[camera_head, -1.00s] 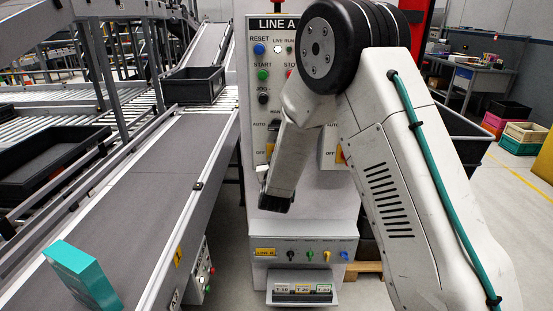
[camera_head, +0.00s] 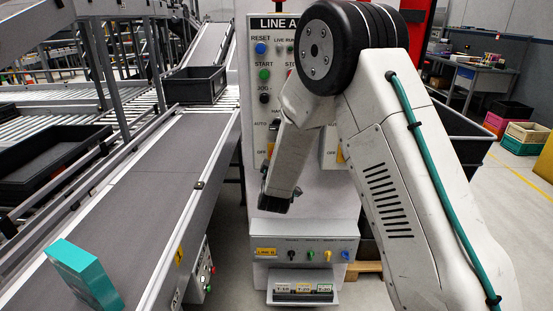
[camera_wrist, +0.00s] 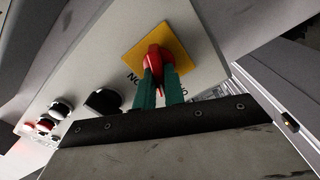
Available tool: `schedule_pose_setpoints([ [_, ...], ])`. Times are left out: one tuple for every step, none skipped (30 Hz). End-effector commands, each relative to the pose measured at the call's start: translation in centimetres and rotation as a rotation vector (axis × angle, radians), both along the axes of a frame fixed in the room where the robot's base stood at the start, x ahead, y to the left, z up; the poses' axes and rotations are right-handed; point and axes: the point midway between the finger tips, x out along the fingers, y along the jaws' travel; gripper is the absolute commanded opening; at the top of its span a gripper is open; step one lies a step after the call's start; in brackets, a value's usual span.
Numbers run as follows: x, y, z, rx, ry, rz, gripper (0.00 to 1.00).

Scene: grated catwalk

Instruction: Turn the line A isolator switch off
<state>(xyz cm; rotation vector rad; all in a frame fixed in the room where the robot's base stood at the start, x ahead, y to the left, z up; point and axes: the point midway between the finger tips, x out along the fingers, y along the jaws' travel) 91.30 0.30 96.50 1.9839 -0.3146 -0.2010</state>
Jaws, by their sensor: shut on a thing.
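A red rotary handle (camera_wrist: 153,58) sits on a square yellow plate (camera_wrist: 182,50) on a pale panel in the wrist view. My gripper (camera_wrist: 158,80) has its two green fingers closed around the handle's grip, one on each side. The handle's red tip shows between them. Lettering below the plate is partly covered by my fingers. In the head view, the LINE A cabinet (camera_head: 243,100) stands behind my arm, which hides much of its front. My fingers and the gripped handle are hidden there.
Several black, red and white controls (camera_wrist: 60,108) lie left of the handle. A conveyor (camera_head: 150,190) runs along the cabinet's left, with a teal box (camera_head: 85,274) near its front end. A lower LINE B panel (camera_head: 305,252) juts out below. A black bin (camera_head: 194,85) stands farther back.

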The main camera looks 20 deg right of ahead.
Motion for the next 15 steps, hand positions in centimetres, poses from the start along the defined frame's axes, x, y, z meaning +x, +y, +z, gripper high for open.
schedule_pose_setpoints([
  [-0.03,0.09,-0.10,-0.039,0.014,0.002,0.00],
  [-0.03,0.10,-0.11,-0.064,0.022,0.002,0.00],
  [-0.03,0.11,-0.13,-0.097,0.033,0.002,0.00],
  [-0.03,0.11,-0.14,-0.121,0.041,0.002,0.00],
  [-0.02,0.12,-0.16,-0.145,0.049,0.002,0.00],
  [-0.02,0.13,-0.18,-0.175,0.058,0.002,0.00],
  [-0.02,0.13,-0.19,-0.195,0.065,0.002,0.00],
  [-0.02,0.14,-0.21,-0.216,0.072,0.002,0.00],
  [-0.02,0.14,-0.22,-0.243,0.080,0.002,0.00],
  [-0.03,0.14,-0.23,-0.262,0.087,0.002,0.00],
  [-0.02,0.15,-0.25,-0.278,0.092,0.002,0.00],
  [-0.03,0.15,-0.26,-0.301,0.099,0.002,0.00],
  [-0.02,0.15,-0.27,-0.315,0.104,0.002,0.00],
  [-0.02,0.15,-0.28,-0.330,0.109,0.002,0.00],
  [-0.03,0.15,-0.29,-0.347,0.114,0.003,0.00],
])
